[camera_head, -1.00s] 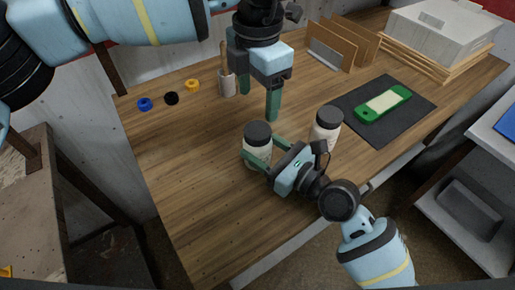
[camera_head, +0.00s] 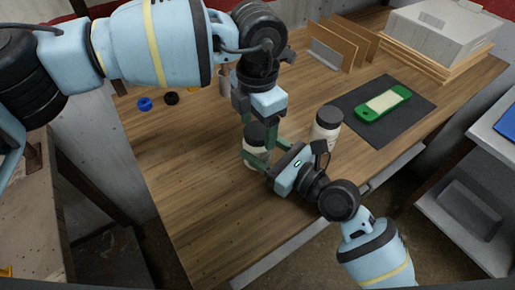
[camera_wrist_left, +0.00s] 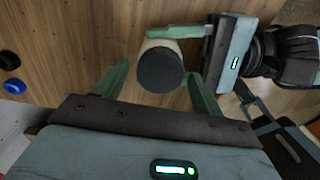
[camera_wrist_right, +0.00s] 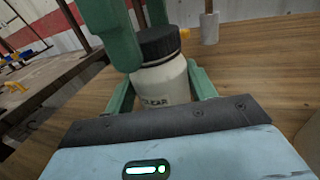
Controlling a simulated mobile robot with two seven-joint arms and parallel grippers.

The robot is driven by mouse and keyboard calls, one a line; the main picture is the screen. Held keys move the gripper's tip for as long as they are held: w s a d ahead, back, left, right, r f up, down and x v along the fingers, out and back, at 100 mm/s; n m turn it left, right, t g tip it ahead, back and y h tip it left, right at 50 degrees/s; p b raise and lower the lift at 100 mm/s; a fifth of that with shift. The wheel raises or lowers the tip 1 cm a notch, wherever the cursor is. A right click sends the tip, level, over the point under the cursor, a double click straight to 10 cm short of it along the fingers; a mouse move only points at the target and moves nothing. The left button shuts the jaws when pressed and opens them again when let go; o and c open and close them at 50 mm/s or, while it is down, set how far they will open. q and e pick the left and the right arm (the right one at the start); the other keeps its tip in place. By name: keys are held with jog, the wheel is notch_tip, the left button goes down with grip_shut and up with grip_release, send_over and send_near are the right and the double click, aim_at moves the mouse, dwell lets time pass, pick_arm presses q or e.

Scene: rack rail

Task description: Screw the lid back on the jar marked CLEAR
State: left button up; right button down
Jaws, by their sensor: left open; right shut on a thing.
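The white jar marked CLEAR (camera_wrist_right: 165,85) stands upright on the bench; its label is partly readable in the right wrist view. A dark lid (camera_wrist_right: 158,46) sits on its mouth; I cannot tell whether it is threaded. The lid also shows from above in the left wrist view (camera_wrist_left: 160,70). My right gripper (camera_head: 266,157) is shut around the jar's body. My left gripper (camera_head: 258,138) points down over the jar, its open fingers on either side of the lid, with a gap visible in the left wrist view.
A second white jar with a dark lid (camera_head: 326,126) stands to the right, close to my right gripper. A green device (camera_head: 383,103) lies on a dark mat (camera_head: 350,99). Blue (camera_head: 145,104) and black (camera_head: 171,98) rings lie at the left. Upright brown boards (camera_head: 350,45) stand at the back.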

pick_arm(q)
jog(key=shift+f, duration=0.1)
jog(key=shift+c, duration=0.3)
jog(key=c, duration=1)
jog(key=o, duration=1.2)
notch_tip(320, 180, up, 12)
jog(key=shift+r, duration=0.1)
pick_arm(e)
jog(key=shift+c, duration=2.1)
grip_release()
